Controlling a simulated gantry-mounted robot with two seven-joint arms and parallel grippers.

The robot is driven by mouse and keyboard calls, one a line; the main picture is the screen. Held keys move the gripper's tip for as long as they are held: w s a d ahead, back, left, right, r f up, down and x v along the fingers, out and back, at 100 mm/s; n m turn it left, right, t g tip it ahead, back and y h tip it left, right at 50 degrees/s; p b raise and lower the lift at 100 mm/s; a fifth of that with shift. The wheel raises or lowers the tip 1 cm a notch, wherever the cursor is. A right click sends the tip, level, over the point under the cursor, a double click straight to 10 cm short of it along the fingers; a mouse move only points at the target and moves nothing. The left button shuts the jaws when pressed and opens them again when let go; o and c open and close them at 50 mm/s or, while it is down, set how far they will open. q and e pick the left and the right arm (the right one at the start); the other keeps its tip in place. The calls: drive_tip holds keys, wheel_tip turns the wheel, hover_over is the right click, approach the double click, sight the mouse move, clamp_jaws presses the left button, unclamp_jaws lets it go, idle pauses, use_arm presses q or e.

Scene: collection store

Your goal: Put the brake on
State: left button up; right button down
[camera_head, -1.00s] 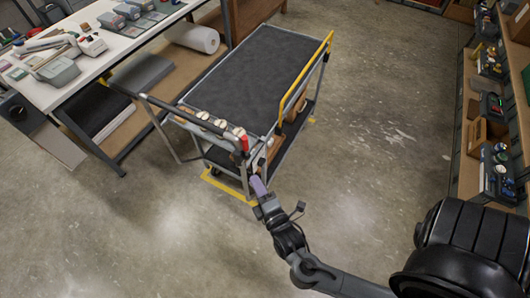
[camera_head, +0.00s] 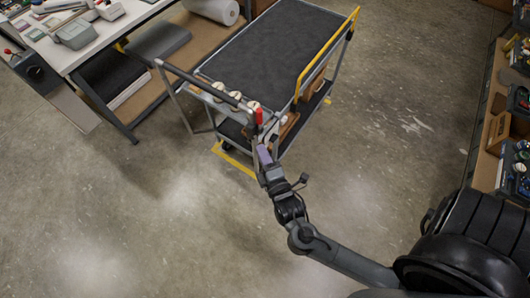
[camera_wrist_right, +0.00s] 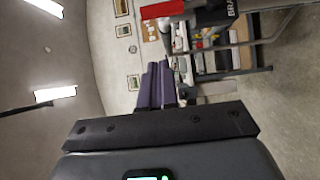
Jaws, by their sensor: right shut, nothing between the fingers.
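The cart (camera_head: 268,52) has a dark top deck, a grey frame and a push handle at its near end. A red lever (camera_head: 259,116) stands at the right end of the handle. In the right wrist view the red part (camera_wrist_right: 162,10) lies at the top edge, beside a dark plate with the letters "BRA" (camera_wrist_right: 232,12), partly cut off. My right gripper (camera_head: 264,152) is shut and empty, just below the red lever in the head view. Its purple fingers (camera_wrist_right: 158,86) show together in the wrist view, apart from the red part. My left gripper is not in view.
A workbench (camera_head: 88,50) with tools and boxes stands left of the cart. A shelf (camera_head: 480,135) with boxes and devices runs along the right. Yellow marking (camera_head: 232,160) shows on the floor by the cart. The concrete floor in front is clear.

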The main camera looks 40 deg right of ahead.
sight(259, 126)
drive_tip(key=shift+w+d+p, duration=0.1)
drive_tip(key=shift+w+d, duration=1)
drive_tip(key=shift+w, duration=0.25)
drive_tip(key=shift+w+d+p, duration=0.15)
drive_tip(key=shift+w+d, duration=0.9)
drive_tip(key=shift+w, duration=0.35)
drive_tip(key=shift+w+d+p, duration=0.1)
drive_tip(key=shift+w+d, duration=1)
drive_tip(key=shift+w, duration=0.25)
